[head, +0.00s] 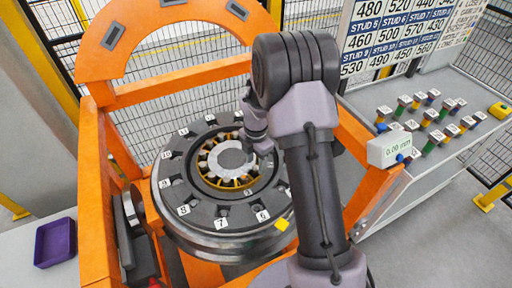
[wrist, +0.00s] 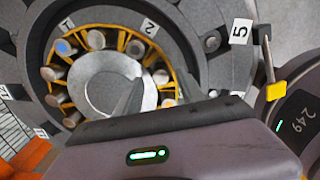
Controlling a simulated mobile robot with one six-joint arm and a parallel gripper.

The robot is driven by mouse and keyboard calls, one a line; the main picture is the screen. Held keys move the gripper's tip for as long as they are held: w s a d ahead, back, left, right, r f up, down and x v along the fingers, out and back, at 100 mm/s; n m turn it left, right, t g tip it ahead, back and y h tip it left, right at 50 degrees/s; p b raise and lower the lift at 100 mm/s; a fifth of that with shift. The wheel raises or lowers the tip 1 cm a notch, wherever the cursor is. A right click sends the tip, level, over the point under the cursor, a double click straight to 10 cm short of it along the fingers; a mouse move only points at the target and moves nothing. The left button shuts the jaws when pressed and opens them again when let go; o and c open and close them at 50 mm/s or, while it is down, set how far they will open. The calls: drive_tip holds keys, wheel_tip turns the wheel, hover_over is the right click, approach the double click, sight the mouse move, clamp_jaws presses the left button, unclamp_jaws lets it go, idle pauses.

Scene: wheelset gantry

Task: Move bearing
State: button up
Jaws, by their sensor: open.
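The bearing (head: 236,183), a yellow cage with grey rollers around a round grey centre, sits in the middle of the dark wheel disc (head: 180,195). The disc carries numbered labels around its face. In the wrist view the bearing (wrist: 62,71) fills the upper left, with several rollers showing. My gripper (wrist: 156,88) is open, with its two fingertips over the right side of the bearing. I cannot tell whether they touch it. In the head view my wrist hides the bearing's right edge, and the fingertips are not clear.
An orange frame (head: 95,165) surrounds the disc. Labelled studs (head: 432,117) stand on a grey bench at the right, near a white gauge (head: 389,149) reading 0.00 mm. A purple tray (head: 55,242) lies at the lower left. A board of numbers (head: 400,30) stands behind.

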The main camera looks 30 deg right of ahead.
wheel_tip(320, 180, up, 16)
drive_tip(key=p, duration=0.2)
drive_tip(key=shift+p, duration=0.4)
drive_tip(key=s+a+f+m+t+b, duration=0.1)
drive_tip(key=s+a+m+t+b, duration=0.1)
drive_tip(key=s+a+m+b, duration=0.3)
drive_tip(key=s+a+f+m+t+y+b, duration=0.1)
drive_tip(key=s+a+m+b, duration=0.4)
drive_tip(key=s+m, duration=0.6)
drive_tip(key=s+a+f+m+t+y+b, duration=0.1)
drive_tip(key=s+a+f+m+t+b, duration=0.1)
drive_tip(key=s+a+m+b, duration=0.3)
drive_tip(key=s+m+b, duration=0.2)
drive_tip(key=m+b, duration=0.2)
drive_tip(key=shift+s+f+t, duration=0.35)
drive_tip(key=shift+s+t, duration=0.05)
